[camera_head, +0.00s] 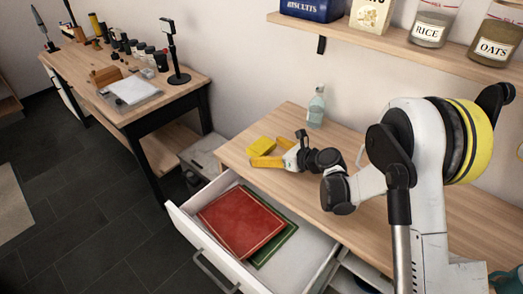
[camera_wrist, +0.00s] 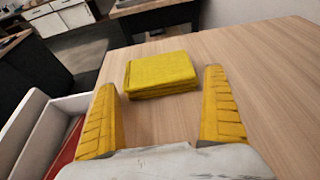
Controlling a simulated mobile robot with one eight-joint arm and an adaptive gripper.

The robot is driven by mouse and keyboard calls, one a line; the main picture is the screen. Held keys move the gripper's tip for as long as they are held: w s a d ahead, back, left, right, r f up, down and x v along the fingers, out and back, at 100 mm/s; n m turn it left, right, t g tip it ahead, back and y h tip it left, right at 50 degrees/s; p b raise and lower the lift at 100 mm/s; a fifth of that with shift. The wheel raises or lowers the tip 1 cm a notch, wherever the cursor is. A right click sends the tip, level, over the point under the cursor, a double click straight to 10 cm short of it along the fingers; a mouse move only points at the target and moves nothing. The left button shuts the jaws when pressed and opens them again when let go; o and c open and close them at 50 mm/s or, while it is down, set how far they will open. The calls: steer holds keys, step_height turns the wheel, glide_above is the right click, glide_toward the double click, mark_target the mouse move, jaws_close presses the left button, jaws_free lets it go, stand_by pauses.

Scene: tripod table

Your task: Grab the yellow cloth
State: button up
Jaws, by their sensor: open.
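The yellow cloth (camera_wrist: 160,72) is a folded, flat stack on the wooden table top. In the wrist view it lies just ahead of my gripper (camera_wrist: 162,108), roughly centred between the two yellow fingers and apart from both. My gripper is open and empty. In the head view the cloth (camera_head: 262,146) lies near the table's left end, and my gripper (camera_head: 262,162) is low beside it, with one finger partly overlapping it in the picture.
An open drawer (camera_head: 180,213) below the table's front edge holds a red book (camera_head: 242,218) and a green one (camera_head: 275,243). A clear bottle (camera_head: 317,106) stands behind the gripper. A shelf (camera_head: 400,45) with jars hangs above. Bare table lies right of the cloth.

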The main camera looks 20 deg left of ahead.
steer(key=c, duration=0.9)
steer(key=shift+o, duration=0.2)
steer(key=shift+r, duration=0.1)
